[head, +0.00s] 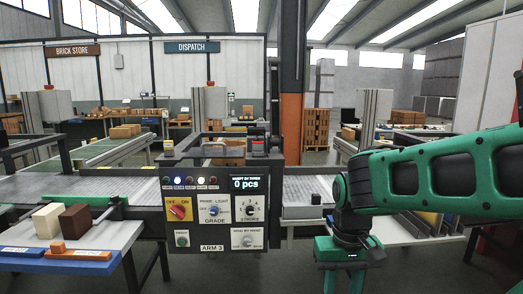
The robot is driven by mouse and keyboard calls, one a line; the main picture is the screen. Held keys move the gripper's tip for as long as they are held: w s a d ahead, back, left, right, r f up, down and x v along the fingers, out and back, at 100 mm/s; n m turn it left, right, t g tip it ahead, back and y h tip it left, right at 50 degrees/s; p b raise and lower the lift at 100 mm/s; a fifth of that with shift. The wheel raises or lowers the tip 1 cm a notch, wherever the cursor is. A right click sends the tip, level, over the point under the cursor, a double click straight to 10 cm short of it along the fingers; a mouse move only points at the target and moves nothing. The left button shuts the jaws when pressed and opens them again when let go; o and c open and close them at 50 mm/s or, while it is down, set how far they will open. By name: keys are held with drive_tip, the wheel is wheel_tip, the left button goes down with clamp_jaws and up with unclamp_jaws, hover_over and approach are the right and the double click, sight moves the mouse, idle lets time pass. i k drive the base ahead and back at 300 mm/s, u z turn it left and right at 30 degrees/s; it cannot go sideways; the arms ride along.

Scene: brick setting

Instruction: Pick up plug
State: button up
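I cannot make out for sure which thing is the plug. A small black cylinder (316,198) stands upright on a pale ledge just right of the control panel. A small orange piece (58,247) lies at the front of the table at left, by an orange tray (78,255). My gripper (344,284) hangs pointing down at the lower right, below and right of the black cylinder and apart from it. Its fingertips are cut off by the bottom edge, so its opening and anything between the fingers are hidden.
The control panel (217,212), with knobs and a display, stands in the middle before a conveyor (140,188). A cream brick (47,220) and a dark brown brick (75,220) sit on the left table. A pale table (398,235) stands behind my arm.

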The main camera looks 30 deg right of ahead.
sight(257, 145)
drive_tip(key=i, duration=0.9)
